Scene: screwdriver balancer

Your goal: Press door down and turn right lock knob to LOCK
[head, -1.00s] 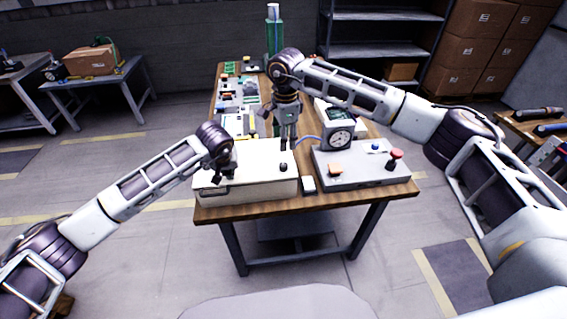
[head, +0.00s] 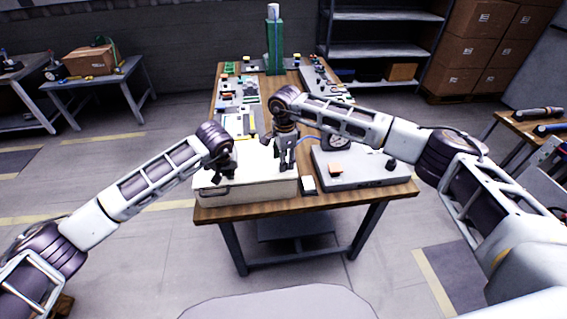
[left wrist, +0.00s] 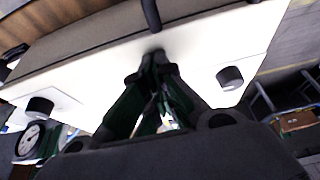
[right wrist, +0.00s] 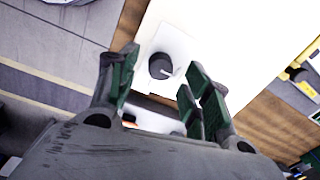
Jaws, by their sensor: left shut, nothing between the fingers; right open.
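The white box with its door (head: 255,172) stands at the table's front left. My left gripper (left wrist: 152,72) is shut and empty, its tips at the door's surface; whether they touch is hard to tell. The left wrist view shows the right lock knob (left wrist: 40,107), black on a pale plate, and another black knob (left wrist: 230,77). My right gripper (right wrist: 158,85) is open over the right knob (right wrist: 160,66), which appears between the spread fingers with a short white mark on it. In the head view the right gripper (head: 287,165) hides that knob.
A grey panel with a round gauge (head: 338,143) sits right of the box, beside my right forearm. A small white block (head: 308,185) lies between them. Boards and small parts (head: 238,105) lie behind the box, with a green column (head: 274,45) at the back.

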